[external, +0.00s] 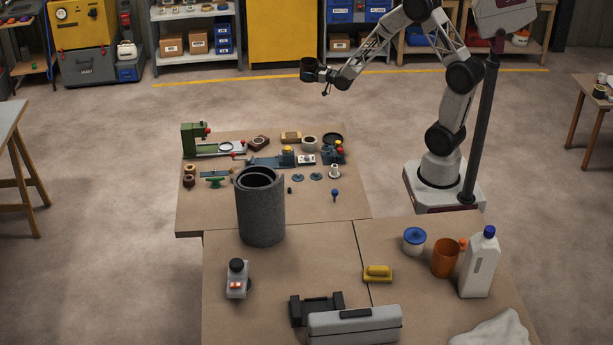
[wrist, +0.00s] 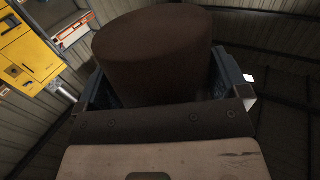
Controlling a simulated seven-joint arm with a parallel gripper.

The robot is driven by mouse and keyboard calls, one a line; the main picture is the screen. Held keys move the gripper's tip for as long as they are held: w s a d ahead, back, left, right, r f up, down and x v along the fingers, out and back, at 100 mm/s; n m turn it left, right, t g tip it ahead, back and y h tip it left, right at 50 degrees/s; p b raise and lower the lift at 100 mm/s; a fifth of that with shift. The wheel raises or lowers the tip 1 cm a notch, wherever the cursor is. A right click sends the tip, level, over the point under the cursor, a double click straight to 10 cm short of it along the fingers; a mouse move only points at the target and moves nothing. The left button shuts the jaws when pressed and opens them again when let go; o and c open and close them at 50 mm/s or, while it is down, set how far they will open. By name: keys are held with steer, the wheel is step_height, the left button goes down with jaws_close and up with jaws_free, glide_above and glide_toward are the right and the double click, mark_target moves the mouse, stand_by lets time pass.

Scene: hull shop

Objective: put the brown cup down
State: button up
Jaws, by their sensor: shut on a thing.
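The brown cup (wrist: 152,55) fills the upper middle of the wrist view as a dark, rounded body. My gripper (wrist: 160,82) is shut on it, with a blue-grey jaw at each side. In the external view the held cup (external: 309,68) is a small dark shape at the end of my arm. There my gripper (external: 325,76) is in the air, over or beyond the far side of the workbench. The cup's inside and the exact jaw contact are hidden. An orange-brown cup (external: 446,258) stands separately on the near right of the table.
The far bench (external: 205,217) holds a green machine (external: 194,139) and several small tools. A tall grey cylinder (external: 261,212) stands in the middle. A white bottle (external: 478,265), blue-lidded pot (external: 413,241) and grey case (external: 354,326) are nearer. Bare table (external: 310,248) shows right of the cylinder.

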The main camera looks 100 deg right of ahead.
steer(key=w+d+r+m+g+h, duration=0.1)
steer(key=w+d+r+m+h, duration=0.1)
steer(key=w+d+r, duration=0.5)
steer(key=shift+w+r+g+h, duration=0.3)
steer(key=shift+w+r+g, duration=0.1)
steer(key=shift+w, duration=0.7)
steer(key=shift+w+a+f, duration=0.1)
steer(key=shift+a, duration=0.05)
steer(key=w+a+n+t+y, duration=0.25)
steer(key=w+a, duration=0.75)
steer(key=a, duration=0.5)
steer(key=w+a+n+y, duration=0.1)
steer(key=w+a+y, duration=0.2)
steer(key=a, duration=1)
steer(key=w+a+n+t+y, duration=0.1)
steer(key=w+a+n+y, duration=0.1)
steer(key=a, duration=1.2)
steer(key=w+a+n+y, duration=0.2)
steer(key=w+a+y, duration=0.2)
steer(key=a, duration=1)
steer(key=shift+w+t, duration=0.35)
steer(key=shift+w, duration=0.3)
steer(key=shift+n, duration=0.25)
